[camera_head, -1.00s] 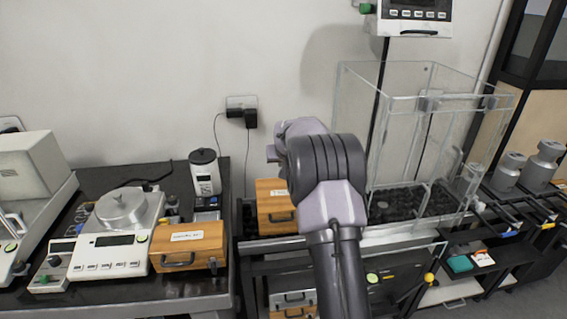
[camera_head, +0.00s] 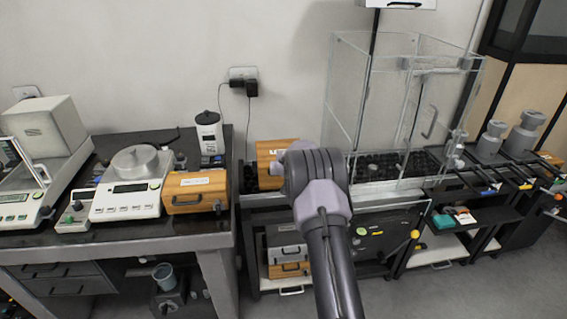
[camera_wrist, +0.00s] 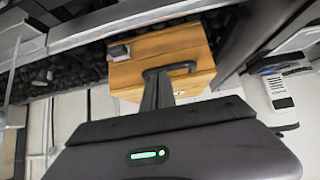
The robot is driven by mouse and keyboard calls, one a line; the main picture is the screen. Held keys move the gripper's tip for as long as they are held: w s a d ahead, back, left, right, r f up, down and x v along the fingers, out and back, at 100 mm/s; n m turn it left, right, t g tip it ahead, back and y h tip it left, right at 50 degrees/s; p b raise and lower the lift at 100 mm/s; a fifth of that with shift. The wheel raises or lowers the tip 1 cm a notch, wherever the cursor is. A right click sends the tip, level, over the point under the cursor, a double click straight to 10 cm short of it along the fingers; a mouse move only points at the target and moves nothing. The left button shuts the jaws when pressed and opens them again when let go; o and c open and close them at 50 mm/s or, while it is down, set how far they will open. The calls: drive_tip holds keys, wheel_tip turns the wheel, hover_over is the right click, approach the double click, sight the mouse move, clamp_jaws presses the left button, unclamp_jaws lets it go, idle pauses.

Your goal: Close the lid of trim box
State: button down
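A wooden box (camera_head: 268,172) with a pale label stands on the middle bench, partly hidden behind my arm. In the wrist view the same kind of wooden box (camera_wrist: 195,45) shows close up, with a dark handle and a small dark fitting at its left edge. A second labelled wooden box (camera_head: 195,192) with a front handle sits on the left table. I cannot read either label or tell how the lid of the middle box stands. My gripper (camera_wrist: 158,85) points at the middle box, its fingers together by the handle. Contact is not clear.
A balance (camera_head: 130,195) stands left of the left-table box, and a dark-topped canister (camera_head: 208,135) behind that box. A clear glass enclosure (camera_head: 345,90) rises to the right of my arm. Black rails and grey weights (camera_head: 490,142) are at the far right.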

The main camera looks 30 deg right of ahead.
drive_tip(key=f, duration=0.2)
drive_tip(key=f+p, duration=0.1)
drive_tip(key=shift+s+a+f+t, duration=0.1)
drive_tip(key=shift+s+a+t, duration=0.15)
drive_tip(key=shift+a+t, duration=0.1)
